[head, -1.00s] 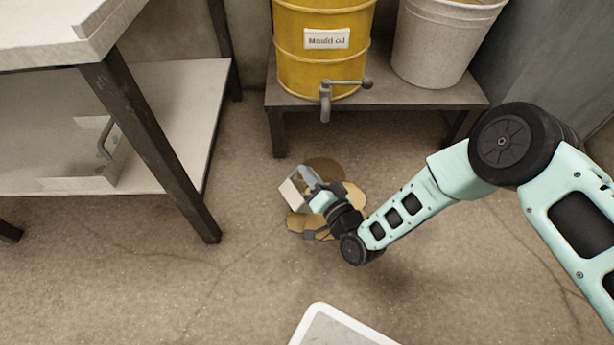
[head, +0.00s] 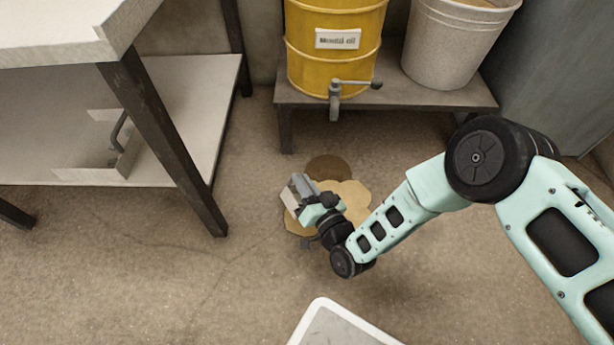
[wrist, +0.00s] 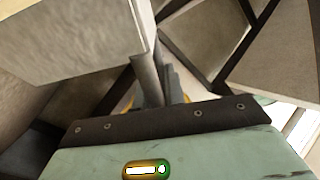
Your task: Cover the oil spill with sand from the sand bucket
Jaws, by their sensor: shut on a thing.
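The oil spill (head: 328,166) is a dark brown patch on the floor below the drum's tap. Tan sand (head: 350,192) lies in a patch over its near side, and the dark far part is bare. My gripper (head: 318,203) is shut on the handle of a light grey scoop (head: 296,191) and holds it tilted over the left part of the sand. The scoop also fills the upper left of the wrist view (wrist: 75,40). Its inside is hidden. The sand bucket (head: 447,48), pale and with tan content at its rim, stands on the low bench at the upper right.
A yellow "Mould oil" drum (head: 335,65) with a grey tap stands on the low bench (head: 400,98). A white-rimmed panel (head: 340,328) shows at the bottom.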

